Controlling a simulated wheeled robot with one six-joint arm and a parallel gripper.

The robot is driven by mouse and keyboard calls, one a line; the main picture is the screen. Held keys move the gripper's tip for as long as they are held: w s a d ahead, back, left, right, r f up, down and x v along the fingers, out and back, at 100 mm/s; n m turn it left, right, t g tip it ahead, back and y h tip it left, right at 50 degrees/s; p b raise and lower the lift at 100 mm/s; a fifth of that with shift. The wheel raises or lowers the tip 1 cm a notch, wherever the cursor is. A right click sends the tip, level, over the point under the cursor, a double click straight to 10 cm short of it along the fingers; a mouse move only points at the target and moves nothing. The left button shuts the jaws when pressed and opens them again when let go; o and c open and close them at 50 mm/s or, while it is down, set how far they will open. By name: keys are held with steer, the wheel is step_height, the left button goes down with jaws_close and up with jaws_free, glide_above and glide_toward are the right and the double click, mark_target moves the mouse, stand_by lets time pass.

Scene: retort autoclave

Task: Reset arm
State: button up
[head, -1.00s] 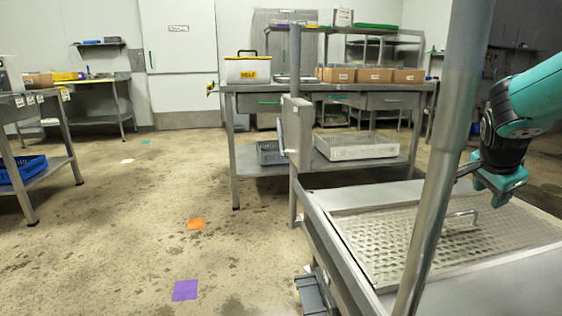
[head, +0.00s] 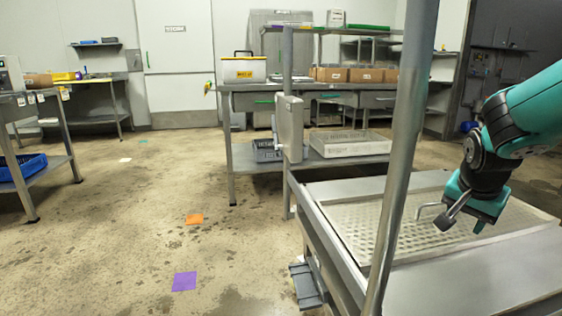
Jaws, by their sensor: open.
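My arm reaches in from the right edge of the head view, its teal and black links angled down to the left. My gripper (head: 462,222) is at its end, teal with dark finger parts, pointing down over the perforated metal tray (head: 350,222). It is open, and I see nothing held in it. A bent metal handle (head: 428,206) on the tray shows just left of the gripper. The gripper covers part of the handle and tray in this view, and I cannot tell whether it touches either.
A steel post (head: 405,140) rises in front of the tray bench. Behind stands a steel table (head: 345,87) with cardboard boxes (head: 360,74) and a white-and-yellow bin (head: 244,69). A blue crate (head: 24,166) sits on a left shelf. The floor with orange (head: 194,219) and purple (head: 184,281) markers is open.

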steer(key=s+a+f+n+g+y, duration=0.1)
steer(key=s+a+f+n+y, duration=0.3)
steer(key=s+a+n, duration=0.65)
steer(key=s+a+r+n+g+y, duration=0.1)
steer(key=s+a+r+n+y, duration=0.1)
steer(key=s+a+r+n, duration=0.35)
steer(key=s+a+r+n+g+y, duration=0.1)
steer(key=s+a+r+n+g, duration=0.1)
steer(key=s+a, duration=0.6)
step_height(320, 180, up, 36)
steer(key=w+a+p, duration=0.1)
steer(key=p, duration=3.5)
steer(key=shift+a+p, duration=0.15)
steer(key=shift+p, duration=0.2)
